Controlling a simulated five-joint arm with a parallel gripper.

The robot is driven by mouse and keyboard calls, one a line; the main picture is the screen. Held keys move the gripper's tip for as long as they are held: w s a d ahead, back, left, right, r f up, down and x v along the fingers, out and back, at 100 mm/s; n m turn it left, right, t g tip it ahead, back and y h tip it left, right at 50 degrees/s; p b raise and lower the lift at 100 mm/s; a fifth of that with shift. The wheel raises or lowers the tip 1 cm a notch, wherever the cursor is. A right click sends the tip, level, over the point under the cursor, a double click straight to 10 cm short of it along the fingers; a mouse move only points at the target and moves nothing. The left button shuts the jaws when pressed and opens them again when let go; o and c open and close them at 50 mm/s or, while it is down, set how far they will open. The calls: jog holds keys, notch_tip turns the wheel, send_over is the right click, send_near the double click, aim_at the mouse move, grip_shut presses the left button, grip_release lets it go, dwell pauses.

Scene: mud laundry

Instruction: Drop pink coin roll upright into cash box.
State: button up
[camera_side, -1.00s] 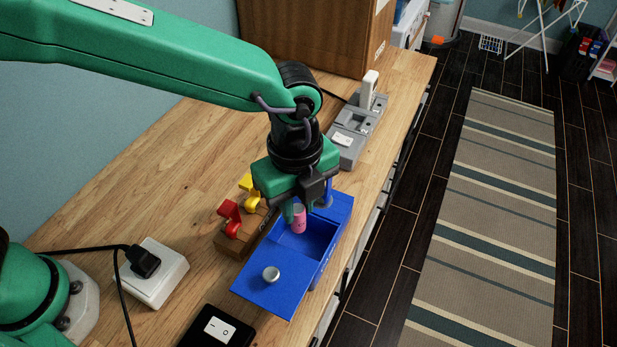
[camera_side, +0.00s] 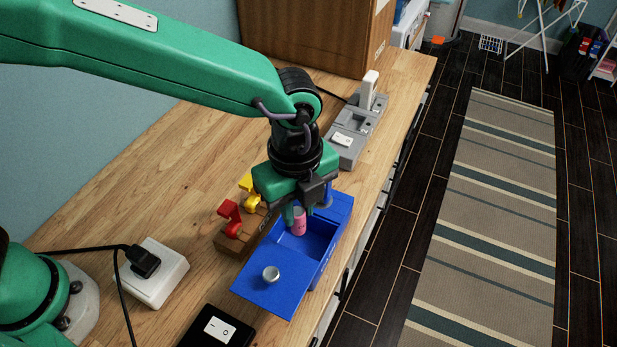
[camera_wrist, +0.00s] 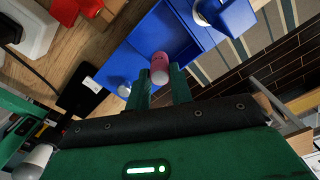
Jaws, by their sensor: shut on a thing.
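The pink coin roll (camera_side: 299,223) is held roughly upright between the fingertips of my gripper (camera_side: 304,211). My gripper is shut on it, over the open compartment of the blue cash box (camera_side: 322,240). The roll's lower end appears at or a little below the rim; I cannot tell whether it touches the floor. The wrist view shows the pink roll (camera_wrist: 159,66) between the green fingertips (camera_wrist: 160,88), with the blue box (camera_wrist: 190,40) behind. The box's blue lid (camera_side: 268,290) with its round silver knob (camera_side: 271,274) lies to the near left of the compartment.
A wooden block with red (camera_side: 231,215) and yellow (camera_side: 249,184) levers stands close left of the box. A black switch (camera_side: 217,330) and a white socket (camera_side: 155,275) are nearer. A grey device (camera_side: 352,130) stands behind. The table's right edge is close to the box.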

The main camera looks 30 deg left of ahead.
aim_at(299, 235)
jog(key=shift+f, duration=4.2)
dwell(1.2)
jog(key=o, duration=0.9)
jog(key=c, duration=0.4)
jog(key=shift+r, duration=0.15)
jog(key=shift+r, duration=3.9)
